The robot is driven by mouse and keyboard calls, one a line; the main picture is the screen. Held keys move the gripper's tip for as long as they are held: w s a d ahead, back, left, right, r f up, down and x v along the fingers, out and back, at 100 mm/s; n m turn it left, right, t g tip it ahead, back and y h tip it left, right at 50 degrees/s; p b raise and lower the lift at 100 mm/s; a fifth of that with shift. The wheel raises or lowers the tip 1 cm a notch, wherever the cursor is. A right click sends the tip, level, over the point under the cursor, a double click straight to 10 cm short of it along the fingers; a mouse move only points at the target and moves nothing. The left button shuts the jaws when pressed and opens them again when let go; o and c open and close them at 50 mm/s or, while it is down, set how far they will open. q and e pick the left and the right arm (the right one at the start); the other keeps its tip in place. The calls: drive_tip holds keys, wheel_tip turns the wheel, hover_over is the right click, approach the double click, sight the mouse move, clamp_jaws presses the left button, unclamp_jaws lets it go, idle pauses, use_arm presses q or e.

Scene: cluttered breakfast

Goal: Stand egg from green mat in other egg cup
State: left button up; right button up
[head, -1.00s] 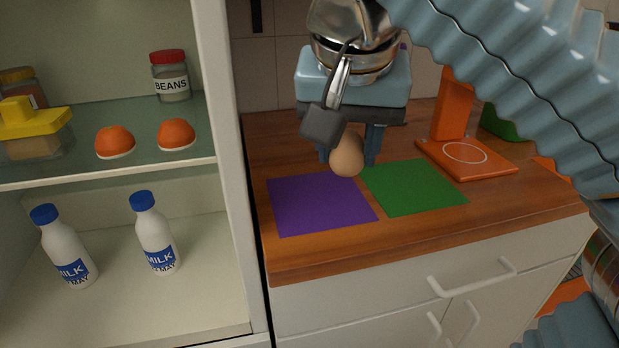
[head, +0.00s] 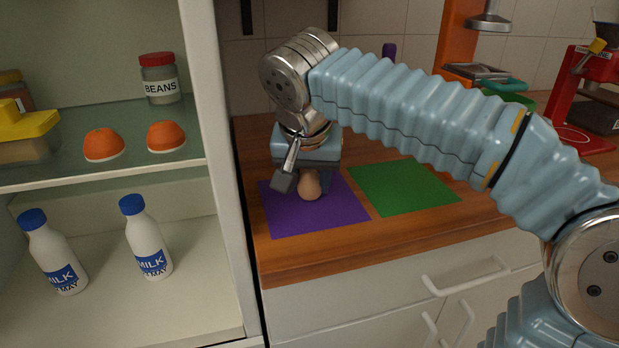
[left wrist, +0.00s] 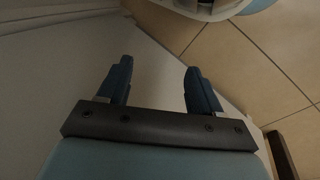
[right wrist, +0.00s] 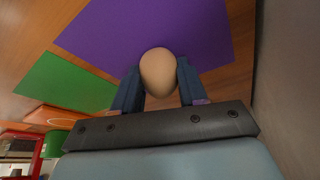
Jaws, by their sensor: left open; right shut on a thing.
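The brown egg (head: 310,186) is between the fingers of my right gripper (head: 307,178), over the purple mat (head: 338,214). The right wrist view shows the egg (right wrist: 158,74) pinched between both blue fingers; whether it touches the mat is unclear. The green mat (head: 405,188) lies to the right, bare where it shows. My left gripper (left wrist: 159,70) is open and empty in the left wrist view, away from the counter objects. I cannot make out an egg cup for sure in any view.
An open fridge at left holds milk bottles (head: 147,240), two orange domes (head: 166,137) and a beans jar (head: 159,80). Its side wall (head: 218,160) stands close left of the purple mat. A red machine (head: 585,95) stands at the back right. My right arm crosses above the counter.

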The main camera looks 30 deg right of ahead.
drive_tip(key=shift+f, duration=0.1)
drive_tip(key=o, duration=1)
drive_tip(key=shift+o, duration=0.2)
drive_tip(key=v, duration=1.2)
drive_tip(key=shift+p, duration=0.4)
